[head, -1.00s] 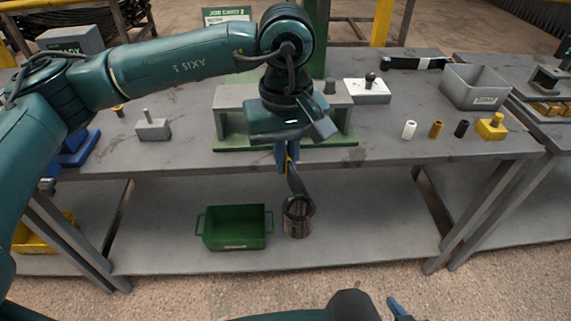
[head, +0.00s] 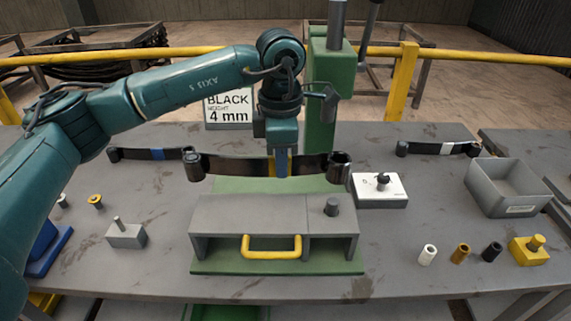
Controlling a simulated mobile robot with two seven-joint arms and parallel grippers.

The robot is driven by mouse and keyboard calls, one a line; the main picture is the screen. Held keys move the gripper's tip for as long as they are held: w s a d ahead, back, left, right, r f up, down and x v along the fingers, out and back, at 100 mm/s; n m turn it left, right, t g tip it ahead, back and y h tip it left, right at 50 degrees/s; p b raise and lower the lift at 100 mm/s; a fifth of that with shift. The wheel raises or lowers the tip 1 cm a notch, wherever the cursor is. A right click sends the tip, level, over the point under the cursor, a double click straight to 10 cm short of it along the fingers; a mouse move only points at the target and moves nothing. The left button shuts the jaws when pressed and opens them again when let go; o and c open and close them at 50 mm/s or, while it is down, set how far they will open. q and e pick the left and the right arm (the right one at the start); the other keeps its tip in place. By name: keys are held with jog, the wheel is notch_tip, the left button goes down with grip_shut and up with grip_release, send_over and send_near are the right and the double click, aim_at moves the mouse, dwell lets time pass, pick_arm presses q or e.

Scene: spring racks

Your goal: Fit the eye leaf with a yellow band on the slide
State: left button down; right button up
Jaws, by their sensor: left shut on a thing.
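The leaf runs left to right, with a rolled eye at each end. It appears behind the top of the grey slide (head: 250,212); the gap between them cannot be judged. The slide has a yellow handle (head: 271,247) in front and a dark upright peg (head: 332,206) on its right, and stands on a green base (head: 285,266). My right gripper is not in view.
A blue-banded leaf (head: 135,154) lies back left, a white-banded leaf (head: 428,149) back right. A green column (head: 325,85) stands behind. A white box with a knob (head: 393,190), a grey bin (head: 505,190) and small cylinders (head: 461,253) are right. A grey block with a pin (head: 126,236) is left.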

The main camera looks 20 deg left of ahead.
pick_arm(q)
jog(key=shift+r, duration=0.15)
jog(key=shift+f+b, duration=0.45)
jog(key=shift+b, duration=0.15)
jog(key=shift+f+b, duration=0.55)
jog(key=shift+f, duration=0.1)
notch_tip(320, 180, down, 2)
jog(key=shift+b, duration=0.85)
jog(key=shift+f+b, duration=0.3)
jog(key=shift+f, duration=0.2)
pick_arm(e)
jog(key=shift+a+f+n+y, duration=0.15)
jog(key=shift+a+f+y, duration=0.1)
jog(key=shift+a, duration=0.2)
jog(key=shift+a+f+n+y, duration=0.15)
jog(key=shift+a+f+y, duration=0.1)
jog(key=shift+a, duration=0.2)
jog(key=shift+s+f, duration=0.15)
pick_arm(q)
jog(key=shift+b, duration=0.5)
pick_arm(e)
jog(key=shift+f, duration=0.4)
